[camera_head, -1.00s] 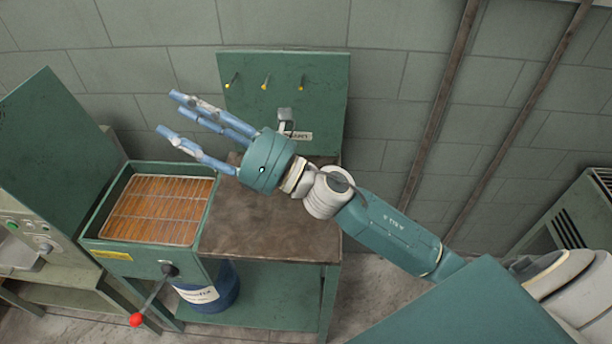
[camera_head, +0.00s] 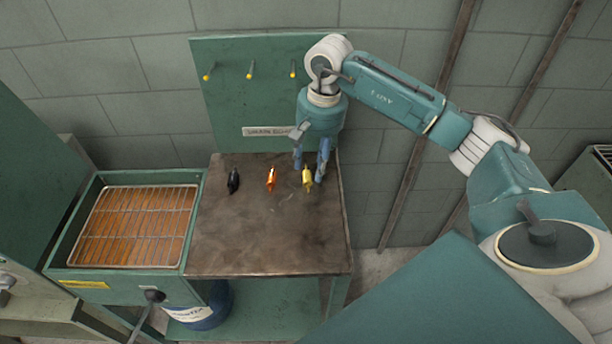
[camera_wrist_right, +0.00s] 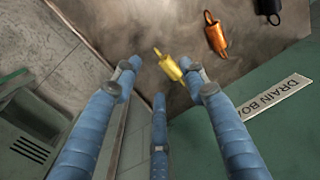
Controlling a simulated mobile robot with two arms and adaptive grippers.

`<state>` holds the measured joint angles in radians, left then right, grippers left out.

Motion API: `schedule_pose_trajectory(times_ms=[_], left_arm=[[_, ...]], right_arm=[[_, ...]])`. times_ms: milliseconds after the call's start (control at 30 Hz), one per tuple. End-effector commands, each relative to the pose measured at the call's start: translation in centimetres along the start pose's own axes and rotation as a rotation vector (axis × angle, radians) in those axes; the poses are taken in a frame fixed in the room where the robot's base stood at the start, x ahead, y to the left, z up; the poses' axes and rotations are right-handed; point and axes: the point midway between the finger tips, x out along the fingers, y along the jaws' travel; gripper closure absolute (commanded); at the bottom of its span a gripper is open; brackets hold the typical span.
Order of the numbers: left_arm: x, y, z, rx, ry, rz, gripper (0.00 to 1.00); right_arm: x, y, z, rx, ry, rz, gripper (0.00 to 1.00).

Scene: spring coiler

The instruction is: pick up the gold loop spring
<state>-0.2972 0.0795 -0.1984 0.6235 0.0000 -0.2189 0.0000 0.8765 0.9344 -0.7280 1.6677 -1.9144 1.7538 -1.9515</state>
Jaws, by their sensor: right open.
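The gold loop spring (camera_head: 307,179) lies on the brown table top, near its right edge, with orange and black springs to its left. My left gripper is not in view.
An orange spring (camera_head: 271,179) and a black spring (camera_head: 233,181) lie left of the gold one on the table (camera_head: 270,240). A green peg board (camera_head: 222,110) stands behind. A green box with a wire rack (camera_head: 135,225) adjoins at left. The table front is clear.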

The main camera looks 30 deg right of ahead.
Motion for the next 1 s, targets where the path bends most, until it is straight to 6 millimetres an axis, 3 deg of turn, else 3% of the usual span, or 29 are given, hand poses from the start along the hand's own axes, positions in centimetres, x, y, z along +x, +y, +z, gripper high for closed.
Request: schedule_pose_trajectory(times_ms=[100,200,400,533,833,1000], left_arm=[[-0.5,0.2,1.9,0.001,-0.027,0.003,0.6],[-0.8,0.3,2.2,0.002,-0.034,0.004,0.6],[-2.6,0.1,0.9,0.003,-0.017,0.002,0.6],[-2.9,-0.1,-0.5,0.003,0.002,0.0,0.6],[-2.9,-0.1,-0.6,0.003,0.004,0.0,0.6],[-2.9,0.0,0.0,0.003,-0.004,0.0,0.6]], right_arm=[[1.2,-0.1,0.1,-0.001,-0.002,-0.002,0.57],[1.8,-0.1,0.1,-0.001,-0.002,-0.001,0.57],[4.4,-0.1,0.5,0.0,-0.007,0.0,0.57],[6.2,-0.2,0.4,0.0,-0.004,-0.003,0.57],[6.9,-0.2,0.3,0.0,-0.001,-0.004,0.57],[6.8,-0.2,0.3,0.0,-0.001,-0.004,0.91]])
